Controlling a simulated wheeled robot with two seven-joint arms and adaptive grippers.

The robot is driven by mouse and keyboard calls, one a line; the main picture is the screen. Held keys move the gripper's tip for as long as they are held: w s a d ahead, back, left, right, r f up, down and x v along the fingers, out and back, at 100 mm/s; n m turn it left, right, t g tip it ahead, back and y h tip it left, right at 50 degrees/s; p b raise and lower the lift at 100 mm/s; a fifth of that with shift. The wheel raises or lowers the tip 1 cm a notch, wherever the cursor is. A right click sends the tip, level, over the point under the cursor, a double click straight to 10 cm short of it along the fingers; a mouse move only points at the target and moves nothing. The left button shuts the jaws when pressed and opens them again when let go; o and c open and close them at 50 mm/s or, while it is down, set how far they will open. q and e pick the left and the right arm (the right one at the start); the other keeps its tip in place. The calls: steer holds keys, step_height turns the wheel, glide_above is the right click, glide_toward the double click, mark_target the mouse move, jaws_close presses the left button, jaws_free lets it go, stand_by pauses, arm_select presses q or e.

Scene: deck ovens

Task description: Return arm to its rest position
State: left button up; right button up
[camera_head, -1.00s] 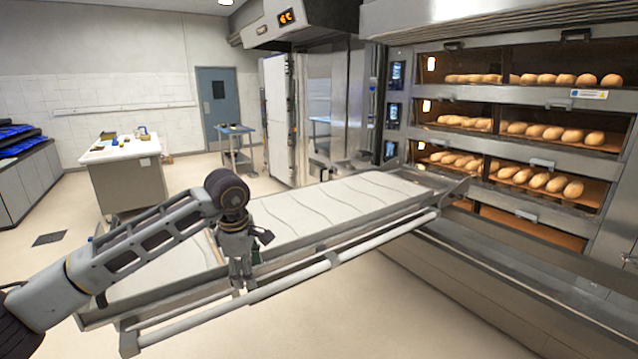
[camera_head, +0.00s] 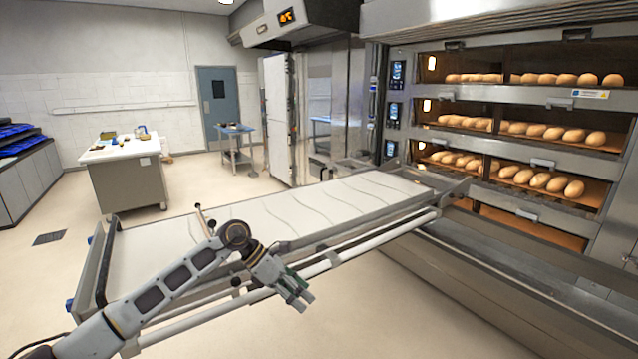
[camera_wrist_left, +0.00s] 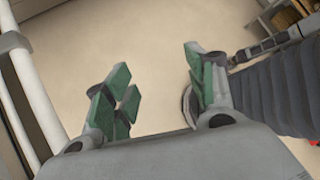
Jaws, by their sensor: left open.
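My left arm (camera_head: 165,285) comes in from the lower left in the head view. Its gripper (camera_head: 300,298) hangs at the front rail of the long loader, pointing down and to the right. In the left wrist view the gripper (camera_wrist_left: 160,95) is open and empty, its green-padded fingers apart over bare floor. My right gripper shows in neither view.
The loader with its pale belt (camera_head: 320,212) reaches toward the deck oven (camera_head: 520,217), whose lit decks hold several loaves (camera_head: 545,181). The loader's white rail (camera_head: 345,256) runs close to my left gripper. Floor (camera_head: 400,320) in front is clear. A worktable (camera_head: 130,185) stands at the back left.

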arm_select(q)
steer(key=w+f+n+t+h, duration=0.3)
steer(key=w+f+n+t, duration=0.1)
steer(key=f+n, duration=0.45)
steer(key=w+f+n+t+h, duration=0.3)
steer(key=f+n+t+h, duration=0.1)
steer(key=f+n, duration=0.4)
steer(key=s+a+f+n+t+y, duration=0.2)
steer(key=a+f+n+y, duration=0.15)
steer(key=f+n, duration=0.4)
steer(key=s+a+f+n+t+y, duration=0.1)
steer(key=s+a+f+n+y, duration=0.3)
steer(key=f, duration=0.6)
steer(key=s+a+f+n+t+y, duration=0.1)
steer(key=a+f+n+t+y, duration=0.1)
steer(key=a+f+n, duration=0.55)
steer(key=s+a+f+n+g+y, duration=0.3)
steer(key=s+f, duration=0.8)
steer(key=s, duration=0.1)
steer(key=s+a+f+n+g+y, duration=0.2)
steer(key=s+f+n, duration=0.2)
steer(key=s+f, duration=0.75)
steer(key=s+f+n+g, duration=0.2)
steer(key=s+f+g, duration=0.1)
steer(key=s, duration=1.2)
steer(key=s+a+f+n+g+y, duration=0.1)
steer(key=s+f+n+g, duration=0.2)
steer(key=s, duration=1.2)
steer(key=shift+a+f, duration=0.15)
steer(key=shift+f, duration=0.8)
